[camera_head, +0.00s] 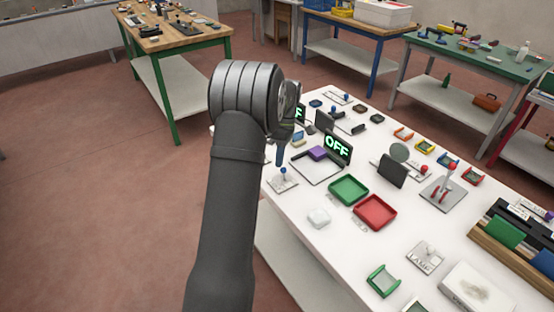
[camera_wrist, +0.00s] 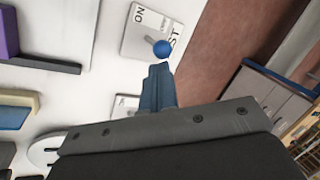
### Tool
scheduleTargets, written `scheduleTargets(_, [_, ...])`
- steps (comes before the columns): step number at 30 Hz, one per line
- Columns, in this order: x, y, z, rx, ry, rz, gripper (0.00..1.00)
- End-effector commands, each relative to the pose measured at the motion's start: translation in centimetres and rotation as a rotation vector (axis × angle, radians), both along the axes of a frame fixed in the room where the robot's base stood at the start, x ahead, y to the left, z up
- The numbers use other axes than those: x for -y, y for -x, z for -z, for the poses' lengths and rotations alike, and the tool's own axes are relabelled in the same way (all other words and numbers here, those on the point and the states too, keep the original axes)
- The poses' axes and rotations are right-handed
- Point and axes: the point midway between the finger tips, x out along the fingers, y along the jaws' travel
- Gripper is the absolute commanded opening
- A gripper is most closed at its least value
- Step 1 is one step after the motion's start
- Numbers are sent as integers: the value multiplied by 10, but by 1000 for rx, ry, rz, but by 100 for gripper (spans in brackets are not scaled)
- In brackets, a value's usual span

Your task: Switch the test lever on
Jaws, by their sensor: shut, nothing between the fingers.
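The test lever has a blue ball knob (camera_wrist: 162,49) and stands on a pale plate (camera_wrist: 148,28) lettered ON, with part of TEST showing, in the wrist view. In the head view its blue knob (camera_head: 282,170) and plate (camera_head: 283,181) are at the white table's left edge. My gripper (camera_wrist: 157,68) is shut and empty, its blue-grey fingertips just below the knob in the wrist picture. In the head view my gripper (camera_head: 281,157) points down right above the knob; I cannot tell whether they touch.
A display (camera_head: 338,147) reads OFF, with another partly hidden behind my arm.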

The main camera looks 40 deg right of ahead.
Motion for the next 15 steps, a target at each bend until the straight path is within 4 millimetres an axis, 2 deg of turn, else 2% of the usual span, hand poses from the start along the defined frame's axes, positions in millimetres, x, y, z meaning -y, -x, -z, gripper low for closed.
scheduleTargets(15, [13,2,2,-3,-5,1,0])
